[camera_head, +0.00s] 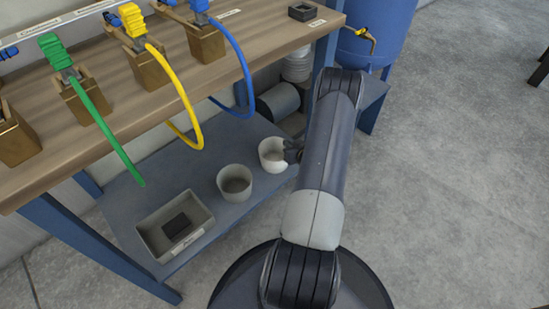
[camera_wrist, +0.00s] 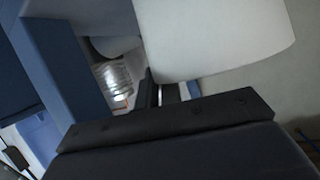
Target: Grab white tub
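The white tub (camera_head: 270,156) stands upright on the grey lower shelf, at the right end of a row of containers. My gripper (camera_head: 293,150) is at the tub's right side, close against its wall near the rim; contact is unclear. In the wrist view the tub (camera_wrist: 215,35) fills the upper middle and right as a large pale curved wall. My gripper's dark fingers (camera_wrist: 165,92) show just below and left of it, partly hidden, so whether they are closed on the tub wall is unclear.
A grey tub (camera_head: 235,183) stands left of the white tub. A rectangular bin (camera_head: 150,240) holding a dark block is further left. The wooden bench top (camera_head: 120,110) overhangs the shelf, with hoses hanging down. A grey cylinder (camera_head: 278,102) lies behind. Floor at right is clear.

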